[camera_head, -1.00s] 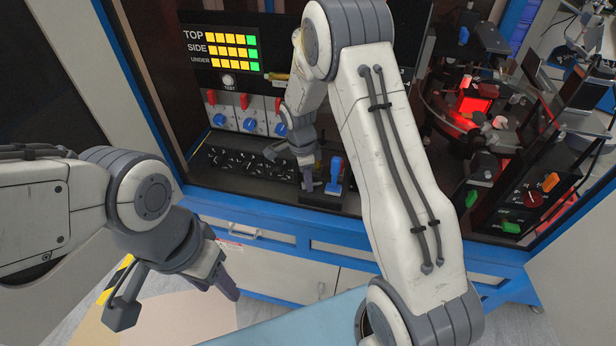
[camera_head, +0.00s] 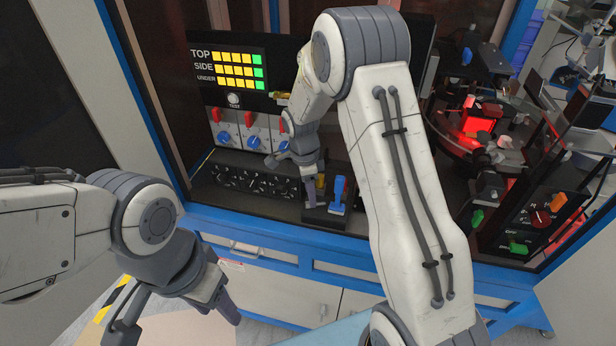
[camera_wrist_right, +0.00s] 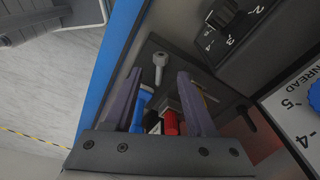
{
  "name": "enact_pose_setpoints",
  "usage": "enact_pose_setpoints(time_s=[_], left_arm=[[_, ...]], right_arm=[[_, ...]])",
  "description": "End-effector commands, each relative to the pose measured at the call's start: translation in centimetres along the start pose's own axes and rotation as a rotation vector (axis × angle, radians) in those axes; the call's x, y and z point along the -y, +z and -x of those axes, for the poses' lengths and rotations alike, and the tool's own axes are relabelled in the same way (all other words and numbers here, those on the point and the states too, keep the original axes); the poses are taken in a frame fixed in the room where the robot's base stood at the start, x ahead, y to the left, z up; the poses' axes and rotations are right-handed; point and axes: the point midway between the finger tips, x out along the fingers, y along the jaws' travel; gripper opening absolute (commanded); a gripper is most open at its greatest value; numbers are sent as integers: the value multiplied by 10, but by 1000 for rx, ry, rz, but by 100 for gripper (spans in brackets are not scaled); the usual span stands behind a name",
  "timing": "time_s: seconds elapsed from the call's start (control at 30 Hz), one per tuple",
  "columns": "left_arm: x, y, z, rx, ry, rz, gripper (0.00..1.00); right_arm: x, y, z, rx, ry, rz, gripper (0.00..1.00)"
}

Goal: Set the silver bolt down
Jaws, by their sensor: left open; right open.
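The silver bolt (camera_wrist_right: 159,63) shows in the right wrist view, head up over a dark holder (camera_wrist_right: 187,50). It is in line with the gap between the fingertips of my right gripper (camera_wrist_right: 160,76), which is open. I cannot tell whether the bolt touches a finger, and its lower end is not clear. In the head view my right gripper (camera_head: 292,178) is low at the bench front, beside a blue-handled part (camera_head: 338,191); I cannot make out the bolt there. My left gripper (camera_head: 178,324) is open and empty, in front of the bench.
A gauge panel (camera_head: 253,183) and blue knobs (camera_head: 253,142) are behind and left of my right gripper. A red-lit turntable (camera_head: 478,125) and a control box (camera_head: 540,215) are at the right. In the wrist view, red (camera_wrist_right: 170,123) and blue (camera_wrist_right: 142,106) parts lie close to the fingers.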

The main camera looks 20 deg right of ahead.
Motion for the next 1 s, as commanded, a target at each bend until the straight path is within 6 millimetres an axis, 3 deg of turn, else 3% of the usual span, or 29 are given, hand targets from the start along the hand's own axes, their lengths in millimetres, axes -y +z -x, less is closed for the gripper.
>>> enact_pose_setpoints(time_s=[0.2,0.4,0.73,0.87,1.0], left_arm=[[1,1,-20,1,0,1,50],[2,2,-26,1,0,0,50],[2,2,-27,0,0,0,50],[2,2,-27,0,0,0,50],[2,2,-27,0,0,0,50]], right_arm=[[2,1,47,2,-7,0,56],[1,0,80,1,-5,0,56],[-7,8,96,6,-3,61,56],[-40,38,112,26,-19,330,56],[-115,82,134,62,-55,878,56]])
